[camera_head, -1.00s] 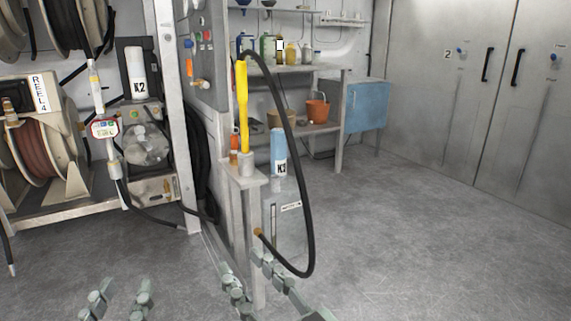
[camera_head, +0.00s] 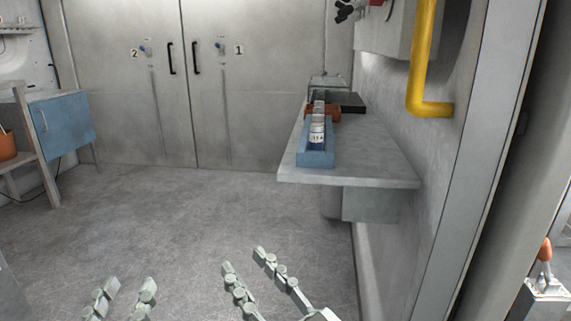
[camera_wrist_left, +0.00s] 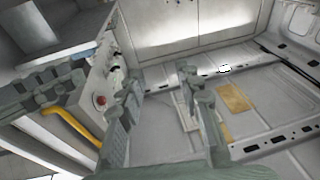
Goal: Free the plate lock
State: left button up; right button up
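I cannot make out a plate lock for certain in either view. An orange-handled lever (camera_head: 545,250) stands on a pale bracket at the lower right edge of the head view, partly cut off. My left gripper (camera_head: 128,285) is at the bottom left of the head view, with its two fingers apart and nothing between them. In the left wrist view, the left gripper (camera_wrist_left: 160,82) also shows spread, empty fingers. My right gripper (camera_head: 244,263) is at the bottom middle, fingers apart and empty. Both are far from the lever.
A grey shelf (camera_head: 375,165) on the right wall carries a blue tray (camera_head: 316,158) with a bottle (camera_head: 317,130). A yellow pipe (camera_head: 421,60) runs above it. Grey doors (camera_head: 120,100) stand behind. A blue cabinet (camera_head: 66,125) is at left. The middle floor (camera_head: 180,220) is clear.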

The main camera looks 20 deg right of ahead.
aim_at(544, 255)
jog(key=l+z, duration=0.1)
jog(key=z, duration=0.85)
jog(key=i+l+z, duration=0.1)
jog(key=z, duration=0.4)
jog(key=i+z, duration=0.1)
jog(key=z, duration=0.4)
